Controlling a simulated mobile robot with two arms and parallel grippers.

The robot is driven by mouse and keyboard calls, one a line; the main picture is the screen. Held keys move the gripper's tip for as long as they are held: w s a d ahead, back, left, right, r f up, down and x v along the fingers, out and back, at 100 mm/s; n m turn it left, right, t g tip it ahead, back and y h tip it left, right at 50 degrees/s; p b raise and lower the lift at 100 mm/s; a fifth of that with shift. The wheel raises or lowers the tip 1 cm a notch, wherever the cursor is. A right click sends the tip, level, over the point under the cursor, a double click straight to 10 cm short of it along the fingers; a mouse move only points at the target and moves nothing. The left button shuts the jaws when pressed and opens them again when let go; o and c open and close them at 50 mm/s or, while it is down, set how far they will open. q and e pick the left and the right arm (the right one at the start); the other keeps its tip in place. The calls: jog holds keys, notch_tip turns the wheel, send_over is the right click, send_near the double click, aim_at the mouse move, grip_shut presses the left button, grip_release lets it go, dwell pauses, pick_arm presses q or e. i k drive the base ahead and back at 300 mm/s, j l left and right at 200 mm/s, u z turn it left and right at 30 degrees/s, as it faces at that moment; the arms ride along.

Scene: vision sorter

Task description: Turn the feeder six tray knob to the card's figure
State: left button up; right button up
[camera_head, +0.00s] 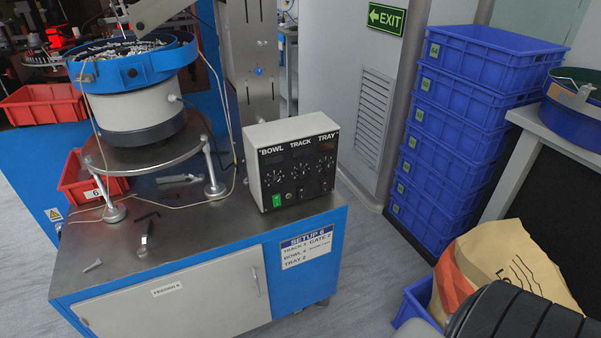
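The control box (256,148) stands on the metal top of the feeder cabinet. Its black panel is marked BOWL, TRACK and TRAY from left to right, with a dial under each. The tray knob (327,163) is the right-hand dial; its pointer is too small to read. The setup card (306,249) on the cabinet front reads SETUP 6, with TRACK 3, GATE 2, BOWL 4 and what looks like TRAY 2. A small label (167,289) on the cabinet door seems to read FEEDER 6.
A blue-rimmed bowl feeder (140,100) full of small metal parts stands left of the box. Loose tools (146,232) lie on the cabinet top. Stacked blue crates (455,125) and a paper sack (505,262) stand at the right. Floor shows between cabinet and crates.

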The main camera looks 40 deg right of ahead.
aim_at(326, 165)
jog(key=z, duration=1.4)
